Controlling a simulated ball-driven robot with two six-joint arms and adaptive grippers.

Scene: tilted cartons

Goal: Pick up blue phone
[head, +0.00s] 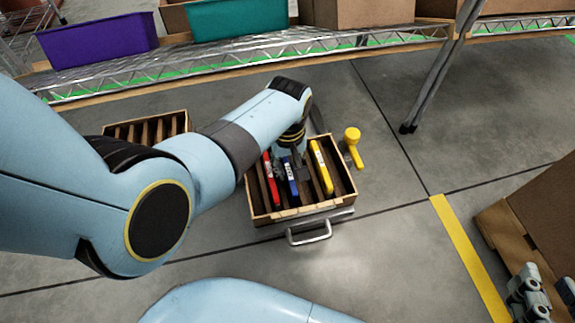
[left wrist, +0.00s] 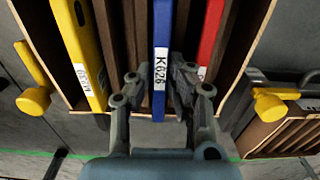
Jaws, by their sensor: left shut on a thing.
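The blue phone (head: 290,178) stands in a slot of the wooden crate (head: 305,212), between a red phone (head: 271,180) and a yellow phone (head: 322,167). In the left wrist view the blue phone (left wrist: 162,40) has a white label reading K626. My left gripper (left wrist: 158,85) is shut on it, one finger on each side. In the head view my left gripper (head: 290,160) reaches down into the crate, and the arm partly hides the crate's far left side. My right gripper (head: 535,295) shows at the lower right edge, partly cut off; its jaw opening is unclear.
A yellow handheld tool (head: 353,147) is right of the crate. A second slatted crate (head: 150,128) is partly behind my left arm. A wire shelf with purple (head: 100,45) and teal (head: 238,18) bins runs behind. A cardboard box (head: 545,210) stands at right.

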